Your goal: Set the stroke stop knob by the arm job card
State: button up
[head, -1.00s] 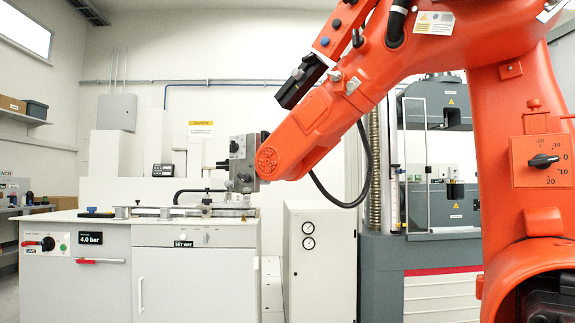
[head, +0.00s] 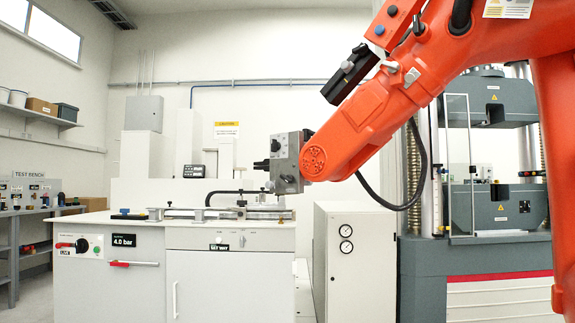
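A large orange industrial arm (head: 375,125) reaches in from the right. A white card (head: 508,8) with a yellow mark is on its upper link, cut by the top edge; its print is too small to read. Coloured buttons (head: 385,28) sit on the link. A grey tool block (head: 287,160) is at the arm's end, above the right part of the bench. No scaled knob shows on the visible part of the orange arm. My gripper is not in view.
A white bench (head: 110,275) carries a red-handled switch (head: 82,245), a 4.0 bar display (head: 124,240) and a low fixture (head: 225,213). A white cabinet with two gauges (head: 345,265) and a grey test machine (head: 500,205) stand to the right.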

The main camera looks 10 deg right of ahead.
aim_at(276, 146)
jog(key=i+j+z, duration=0.15)
jog(key=i+j, duration=0.3)
jog(key=i+j+z, duration=0.15)
jog(key=i+j, duration=0.25)
jog(key=i+j+z, duration=0.15)
jog(key=i+j, duration=0.2)
jog(key=j, duration=0.3)
